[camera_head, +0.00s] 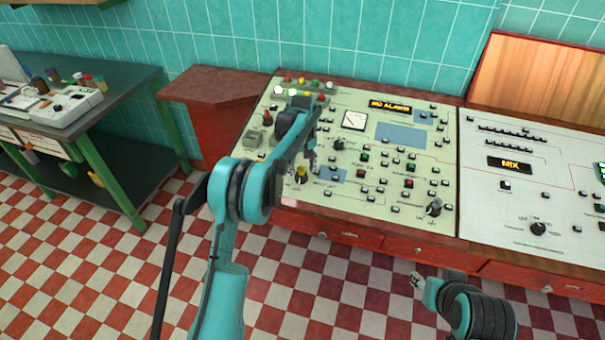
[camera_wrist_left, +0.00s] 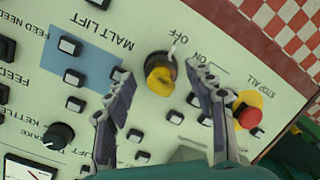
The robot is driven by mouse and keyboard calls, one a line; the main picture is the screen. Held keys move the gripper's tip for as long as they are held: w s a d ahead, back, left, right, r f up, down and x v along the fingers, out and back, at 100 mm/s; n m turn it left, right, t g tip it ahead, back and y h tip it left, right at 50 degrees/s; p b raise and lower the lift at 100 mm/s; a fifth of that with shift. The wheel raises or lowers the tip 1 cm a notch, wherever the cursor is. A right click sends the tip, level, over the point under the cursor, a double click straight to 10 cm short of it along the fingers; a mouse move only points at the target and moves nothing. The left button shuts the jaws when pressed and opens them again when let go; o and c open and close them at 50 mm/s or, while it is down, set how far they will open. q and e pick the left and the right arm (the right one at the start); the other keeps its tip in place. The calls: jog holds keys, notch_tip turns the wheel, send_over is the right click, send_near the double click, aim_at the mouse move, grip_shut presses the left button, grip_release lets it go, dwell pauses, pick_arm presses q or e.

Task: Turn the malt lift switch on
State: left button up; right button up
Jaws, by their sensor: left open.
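The malt lift switch is a yellow rotary knob (camera_head: 301,174) on the pale green console, near its lower left corner. In the left wrist view the yellow knob (camera_wrist_left: 160,80) sits between the MALT LIFT lettering and the OFF and ON marks. My left gripper (camera_head: 312,158) is just above the panel by the knob. In the wrist view the left gripper (camera_wrist_left: 158,70) has its two fingers apart, one each side of the knob, with nothing held; contact is not visible.
A red stop button (camera_wrist_left: 250,118) on a yellow base is close to one finger. Small push buttons and a black knob (camera_wrist_left: 57,136) surround the switch. A white console (camera_head: 540,180) adjoins on the right. A green workbench (camera_head: 100,110) stands at the left.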

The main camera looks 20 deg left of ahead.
pick_arm(q)
jog(key=shift+f, duration=0.65)
jog(key=c, duration=1.2)
jog(key=shift+o, duration=0.2)
jog(key=shift+m, duration=0.4)
jog(key=shift+s+m+p, duration=0.1)
jog(key=shift+m+p, duration=0.65)
jog(key=shift+m, duration=1.05)
jog(key=shift+a+m+p, duration=0.1)
jog(key=shift+m+p, duration=0.35)
jog(key=shift+m, duration=1.95)
